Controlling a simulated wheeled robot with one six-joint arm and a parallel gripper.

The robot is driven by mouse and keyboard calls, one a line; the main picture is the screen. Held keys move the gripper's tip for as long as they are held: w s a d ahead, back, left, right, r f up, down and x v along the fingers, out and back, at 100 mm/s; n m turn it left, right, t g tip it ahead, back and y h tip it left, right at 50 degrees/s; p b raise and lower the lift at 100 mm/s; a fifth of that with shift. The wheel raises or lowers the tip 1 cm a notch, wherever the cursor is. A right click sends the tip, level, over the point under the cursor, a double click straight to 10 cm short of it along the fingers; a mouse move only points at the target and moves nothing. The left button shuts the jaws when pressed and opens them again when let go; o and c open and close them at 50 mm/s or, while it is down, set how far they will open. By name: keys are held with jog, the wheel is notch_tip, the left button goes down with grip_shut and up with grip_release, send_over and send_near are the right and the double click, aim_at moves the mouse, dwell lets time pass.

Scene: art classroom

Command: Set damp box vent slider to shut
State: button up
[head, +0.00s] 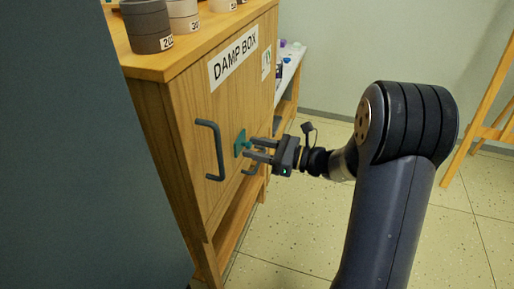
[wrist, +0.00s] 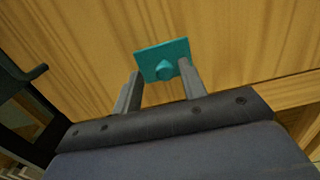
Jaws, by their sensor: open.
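The damp box (head: 180,110) is a wooden cabinet with a "DAMP BOX" label on its front. The vent slider is a small teal plate (head: 240,143) with a raised knob on the cabinet front, right of the dark handle. The teal plate also shows in the wrist view (wrist: 163,56), with its knob (wrist: 165,69) facing me. My gripper (head: 254,150) is open in front of the plate. In the wrist view its two fingers (wrist: 161,85) reach toward the plate, one on each side of the knob. I cannot tell whether they touch the plate. No vent marking is readable.
A dark bar handle (head: 218,150) stands out from the cabinet front, left of my gripper. Grey pots (head: 147,26) stand on the cabinet top. A white shelf (head: 290,62) is behind, and a wooden easel (head: 485,120) stands at the right. The floor between is clear.

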jog(key=p+v, duration=0.2)
jog(key=v, duration=0.8)
jog(key=shift+s+d+p, duration=0.15)
jog(key=shift+d+p, duration=0.2)
jog(key=shift+f, duration=0.1)
jog(key=b+x, duration=0.1)
jog(key=x, duration=0.2)
jog(key=b+x, duration=0.1)
jog(key=x, duration=0.3)
jog(key=b+x, duration=0.1)
jog(key=x, duration=0.2)
jog(key=shift+w+a, duration=0.2)
jog(key=shift+w, duration=0.3)
